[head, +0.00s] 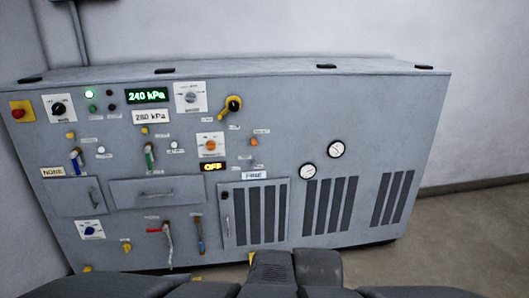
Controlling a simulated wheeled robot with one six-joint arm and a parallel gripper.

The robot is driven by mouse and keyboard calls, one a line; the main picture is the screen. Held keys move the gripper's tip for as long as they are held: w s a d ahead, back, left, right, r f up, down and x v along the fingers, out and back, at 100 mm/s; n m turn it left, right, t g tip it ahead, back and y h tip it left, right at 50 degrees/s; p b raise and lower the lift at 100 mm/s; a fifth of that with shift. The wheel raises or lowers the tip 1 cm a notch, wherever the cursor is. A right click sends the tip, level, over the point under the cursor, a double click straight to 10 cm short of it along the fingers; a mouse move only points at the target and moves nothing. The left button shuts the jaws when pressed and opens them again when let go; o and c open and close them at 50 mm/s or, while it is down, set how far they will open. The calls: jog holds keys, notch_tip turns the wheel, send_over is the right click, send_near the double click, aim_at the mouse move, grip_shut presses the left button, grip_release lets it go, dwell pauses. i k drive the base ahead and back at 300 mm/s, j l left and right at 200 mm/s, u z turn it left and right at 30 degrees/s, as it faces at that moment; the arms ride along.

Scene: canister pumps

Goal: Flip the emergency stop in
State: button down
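The emergency stop appears to be the red button (17,114) on a yellow square plate (28,105), at the upper left end of the grey cabinet's front (330,110) in the head view. It is too small to tell whether it is pressed in or out. Dark parts of my arm show along the bottom edge, with what looks like my gripper (294,268) at bottom centre. It is low in front of the cabinet and far from the red button. Its fingertips are not clear, so its opening cannot be told.
The cabinet front carries a black knob (58,109), a green "240 kPa" display (146,95), a yellow-black rotary handle (233,104), an orange knob (210,146), a red lever (158,231) and two gauges (307,171). Grey floor (470,240) lies open at right.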

aim_at(18, 114)
jog(key=u, duration=1.75)
